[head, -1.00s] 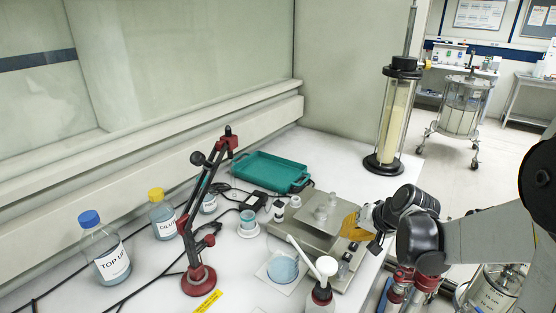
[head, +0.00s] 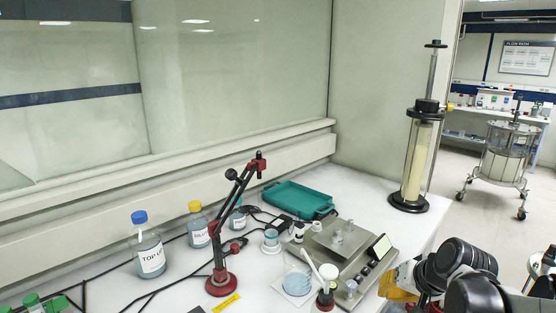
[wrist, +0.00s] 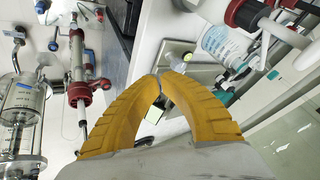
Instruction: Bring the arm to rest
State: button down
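My gripper (head: 397,281) has yellow fingers and shows at the lower right of the head view, beside the right edge of the grey metal device (head: 336,243). In the wrist view the two curved fingers of my gripper (wrist: 159,76) meet at their tips. Nothing shows held between them; a grey plate and white bench surface show behind. My dark arm joints fill the lower right corner of the head view.
A tall glass column (head: 420,160) stands at the bench's back right. A teal tray (head: 298,199), a red clamp arm (head: 222,284), a "TOP UP" bottle (head: 148,251) and a beaker (head: 297,280) crowd the bench. A wheeled vessel (head: 503,155) stands on the floor beyond.

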jog(key=s+a+r+n+h, duration=0.1)
jog(key=s+a+r+n, duration=0.1)
jog(key=s, duration=0.6)
jog(key=s+a+r+n+h, duration=0.1)
jog(key=s+a+r, duration=0.1)
jog(key=s+a, duration=0.3)
jog(key=shift+s+r+n+t+b, duration=0.15)
jog(key=shift+s+n+t+b, duration=0.25)
jog(key=shift+s, duration=1.5)
